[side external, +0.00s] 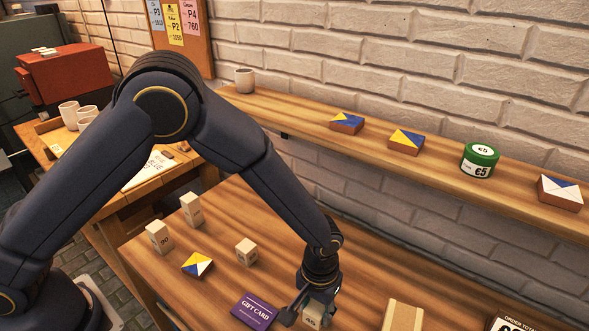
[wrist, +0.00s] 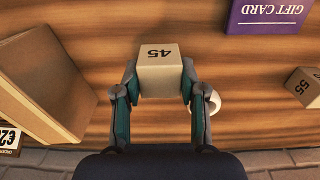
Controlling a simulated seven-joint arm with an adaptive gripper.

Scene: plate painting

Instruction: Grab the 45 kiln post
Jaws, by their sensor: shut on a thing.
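The 45 kiln post is a pale beige block (wrist: 160,72) with "45" printed on its top. In the wrist view it sits between the two fingers of my gripper (wrist: 160,88), which is shut on it from both sides. In the side external view the post (side external: 312,321) shows at the bottom edge, partly hidden by my gripper (side external: 305,312). I cannot tell whether the post touches the table.
A purple gift card (side external: 254,311) lies left of my gripper. A tan box (side external: 402,316) stands to the right. Other posts (side external: 159,237) (side external: 192,209) (side external: 247,252) and a painted tile (side external: 197,264) stand further left. A wooden shelf (side external: 300,119) runs along the brick wall.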

